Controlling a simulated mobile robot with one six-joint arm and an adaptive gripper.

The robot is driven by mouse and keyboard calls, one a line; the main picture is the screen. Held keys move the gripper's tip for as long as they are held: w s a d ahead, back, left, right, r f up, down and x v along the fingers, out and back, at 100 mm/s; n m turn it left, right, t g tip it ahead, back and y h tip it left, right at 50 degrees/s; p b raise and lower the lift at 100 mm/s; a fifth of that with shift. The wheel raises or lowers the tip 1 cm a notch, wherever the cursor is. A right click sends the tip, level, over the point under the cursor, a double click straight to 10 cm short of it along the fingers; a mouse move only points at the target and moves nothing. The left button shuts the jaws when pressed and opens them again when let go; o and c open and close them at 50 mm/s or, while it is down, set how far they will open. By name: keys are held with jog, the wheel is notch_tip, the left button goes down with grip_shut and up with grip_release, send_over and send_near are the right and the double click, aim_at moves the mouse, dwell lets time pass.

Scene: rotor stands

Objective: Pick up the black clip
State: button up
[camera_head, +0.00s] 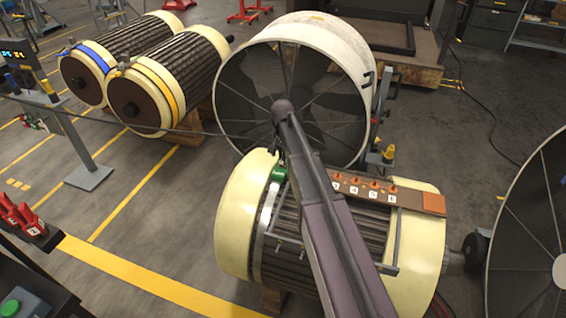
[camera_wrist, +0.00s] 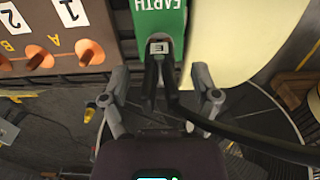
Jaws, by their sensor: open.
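The black clip (camera_wrist: 152,75) is in the upper middle of the wrist view, with a white label marked E. It sits at the lower end of a green block (camera_wrist: 158,18) lettered EARTH, and a black cable runs from it toward the lower right. My gripper (camera_wrist: 160,84) is open, one finger on each side of the clip, with gaps visible between fingers and clip. In the head view the green block (camera_head: 279,174) is on the near rotor; my arm crosses in front, and I cannot make out the clip clearly there.
A brown terminal board (camera_wrist: 62,58) with numbered tags lies left of the green block. The near rotor (camera_head: 425,240) has cream ends. A large white-rimmed fan (camera_head: 365,70) stands close behind it. Red clips (camera_head: 22,218) sit at far left.

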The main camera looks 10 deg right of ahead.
jog(key=shift+f+b, duration=0.4)
jog(key=shift+f, duration=0.3)
grip_shut()
